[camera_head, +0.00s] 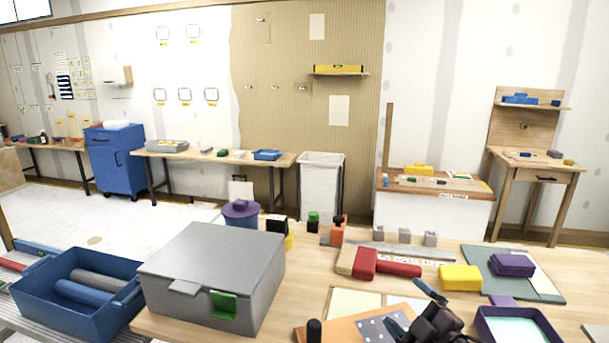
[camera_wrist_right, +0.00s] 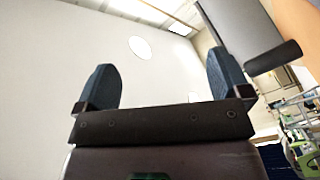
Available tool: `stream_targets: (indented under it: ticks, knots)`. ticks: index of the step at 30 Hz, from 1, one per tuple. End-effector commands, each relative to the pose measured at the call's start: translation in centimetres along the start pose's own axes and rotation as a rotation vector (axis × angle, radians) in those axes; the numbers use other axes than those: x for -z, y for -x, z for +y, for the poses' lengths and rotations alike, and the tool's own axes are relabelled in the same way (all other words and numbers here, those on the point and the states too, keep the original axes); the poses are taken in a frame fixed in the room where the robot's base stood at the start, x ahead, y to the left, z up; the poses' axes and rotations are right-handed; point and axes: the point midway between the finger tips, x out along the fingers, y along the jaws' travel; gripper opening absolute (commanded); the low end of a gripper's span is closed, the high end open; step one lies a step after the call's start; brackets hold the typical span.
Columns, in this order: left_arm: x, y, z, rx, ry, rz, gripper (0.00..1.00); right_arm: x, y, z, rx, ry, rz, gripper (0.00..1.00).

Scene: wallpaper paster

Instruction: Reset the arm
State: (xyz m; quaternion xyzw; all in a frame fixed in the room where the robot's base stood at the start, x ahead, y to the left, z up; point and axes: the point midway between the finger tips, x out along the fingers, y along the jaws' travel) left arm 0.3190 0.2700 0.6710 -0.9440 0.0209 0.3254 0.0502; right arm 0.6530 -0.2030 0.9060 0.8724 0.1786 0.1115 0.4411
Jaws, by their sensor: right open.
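My right gripper (camera_head: 413,309) shows at the bottom right of the head view, above the front of the workbench. Its two dark blue fingers are apart with nothing between them. In the right wrist view the open fingers (camera_wrist_right: 163,78) stand against a pale wall and ceiling, so the gripper seems to point upward. The wrist hides part of the bench behind it. My left gripper is in neither view.
Near the right gripper lie an orange board (camera_head: 345,332), a purple tray (camera_head: 520,328), a yellow block (camera_head: 460,278) and red pieces (camera_head: 385,265). A grey box (camera_head: 213,265) and blue tub (camera_head: 68,325) stand left. The air above the bench looks clear.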

Motion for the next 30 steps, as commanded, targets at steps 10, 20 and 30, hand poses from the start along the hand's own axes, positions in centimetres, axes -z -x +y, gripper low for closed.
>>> stream_targets:
  ticks: [10,20,30]
  knots:
    - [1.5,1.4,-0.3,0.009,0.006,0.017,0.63,-2.9,10.8,-6.8,0.015,-0.522,-0.322,0.95]
    - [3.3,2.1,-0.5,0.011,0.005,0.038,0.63,-3.8,22.4,-12.2,-0.035,-0.808,-0.553,0.95]
    - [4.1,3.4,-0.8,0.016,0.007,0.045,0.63,-3.7,32.4,-17.1,-0.052,-0.921,-0.763,0.95]
